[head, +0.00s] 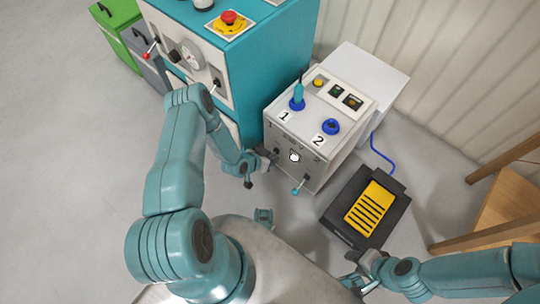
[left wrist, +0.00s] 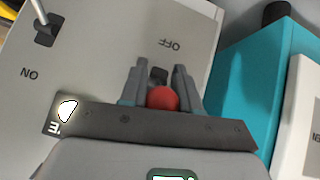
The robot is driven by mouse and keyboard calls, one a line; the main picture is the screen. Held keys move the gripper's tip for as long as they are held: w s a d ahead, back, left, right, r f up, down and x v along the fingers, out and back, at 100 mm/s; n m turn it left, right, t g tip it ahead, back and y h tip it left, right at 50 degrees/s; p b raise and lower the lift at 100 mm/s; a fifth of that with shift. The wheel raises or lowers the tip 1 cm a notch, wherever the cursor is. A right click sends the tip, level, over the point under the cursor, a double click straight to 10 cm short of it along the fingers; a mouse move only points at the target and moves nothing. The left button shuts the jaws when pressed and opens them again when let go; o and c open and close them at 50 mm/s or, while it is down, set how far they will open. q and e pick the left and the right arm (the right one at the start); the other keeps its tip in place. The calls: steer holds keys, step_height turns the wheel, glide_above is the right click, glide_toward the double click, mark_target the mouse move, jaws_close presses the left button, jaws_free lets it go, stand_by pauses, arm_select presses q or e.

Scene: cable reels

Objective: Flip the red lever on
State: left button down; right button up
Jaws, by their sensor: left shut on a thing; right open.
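The red lever's round red knob (left wrist: 163,98) sits between the fingers of my left gripper (left wrist: 160,92) in the left wrist view. The fingers are shut on it. Its dark base (left wrist: 158,74) is on the light panel, with the OFF label (left wrist: 171,45) close by and the ON label (left wrist: 29,73) further left. In the head view my left gripper (head: 264,161) is at the front of the white control box (head: 312,140) and hides the knob. My right gripper (head: 360,267) is open and empty at the lower right, away from the box.
A teal-tipped lever (head: 299,188) is right of my left gripper. A teal machine (head: 248,70) with another red-knobbed lever (head: 151,47) stands at left. A black box with yellow slats (head: 373,209) is on the floor, and a wooden chair (head: 505,205) is at right.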

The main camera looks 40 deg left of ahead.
arm_select(q)
steer(key=shift+w+a+r+g, duration=0.15)
steer(key=shift+w+r+g, duration=0.15)
steer(key=shift+g, duration=0.2)
steer(key=c, duration=1.1)
jaws_free()
steer(key=shift+o, duration=0.9)
steer(key=shift+s+f, duration=0.1)
steer(key=shift+s, duration=0.05)
steer(key=p+v, duration=0.6)
steer(key=v, duration=1)
steer(key=shift+d+r, duration=0.2)
